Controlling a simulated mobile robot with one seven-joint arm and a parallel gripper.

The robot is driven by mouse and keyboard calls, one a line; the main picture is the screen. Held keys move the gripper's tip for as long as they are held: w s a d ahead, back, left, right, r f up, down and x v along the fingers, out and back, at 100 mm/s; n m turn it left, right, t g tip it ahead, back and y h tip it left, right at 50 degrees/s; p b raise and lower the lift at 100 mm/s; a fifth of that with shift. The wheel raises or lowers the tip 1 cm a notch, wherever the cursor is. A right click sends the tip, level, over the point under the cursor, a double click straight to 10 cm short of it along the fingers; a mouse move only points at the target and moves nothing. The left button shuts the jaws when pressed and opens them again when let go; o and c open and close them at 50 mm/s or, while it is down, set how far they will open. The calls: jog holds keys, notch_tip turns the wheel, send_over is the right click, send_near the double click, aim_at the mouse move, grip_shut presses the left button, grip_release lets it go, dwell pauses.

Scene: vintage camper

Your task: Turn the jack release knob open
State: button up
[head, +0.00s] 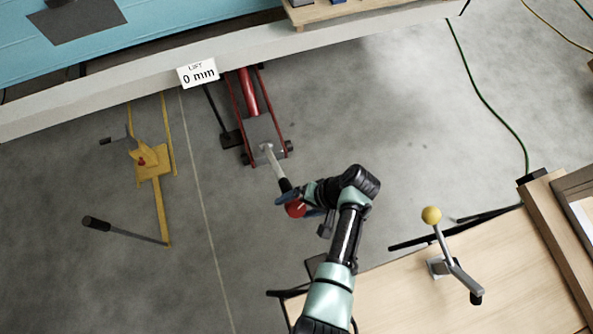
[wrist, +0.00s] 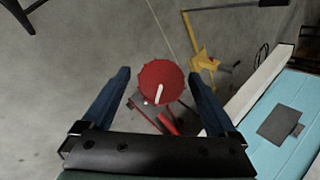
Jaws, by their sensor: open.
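The red jack release knob (wrist: 161,80) is round with a ridged rim and a white pointer mark on its face. In the wrist view it lies between the two blue fingers of my open gripper (wrist: 160,75), with a visible gap on each side. In the head view the knob (head: 294,209) shows at the end of the jack handle, partly hidden by my gripper (head: 300,198). The red floor jack (head: 250,95) reaches under the camper's edge. I cannot tell how deep the knob sits between the fingers.
A yellow stand (head: 154,165) with a lever is on the floor at left. A wooden bench (head: 400,290) with a yellow-balled crank (head: 431,215) is at right. A green cable (head: 485,95) crosses open floor.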

jog(key=p+v, duration=0.1)
jog(key=v, duration=1.2)
jog(key=shift+p, duration=0.35)
